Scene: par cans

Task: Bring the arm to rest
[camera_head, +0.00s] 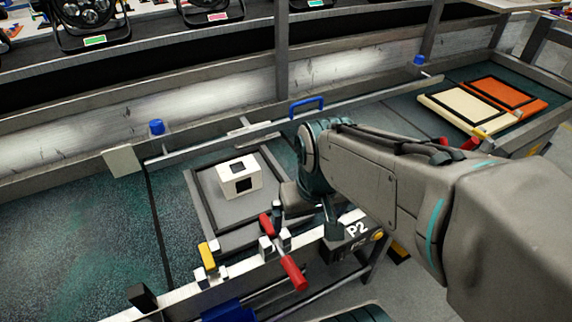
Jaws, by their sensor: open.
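My arm reaches in from the right edge to the middle of the camera_head view, bent down at the wrist. My gripper (308,208) hangs below the wrist above the near edge of the bench, right of a white block. It is open, and nothing shows between its fingers; my own arm partly hides it. The white block (248,185) has dark square patches and sits on a grey plate (222,208) with a dark raised border. A gap shows between the block and my gripper.
Red-handled clamps (292,272) and a yellow-tipped one (207,257) line the near rail. A long bar (215,145) with a blue handle (306,106) crosses behind. Cream (462,112) and orange (505,97) panels lie at right. Lamps (90,20) stand on the back shelf. The bench's left (75,240) is clear.

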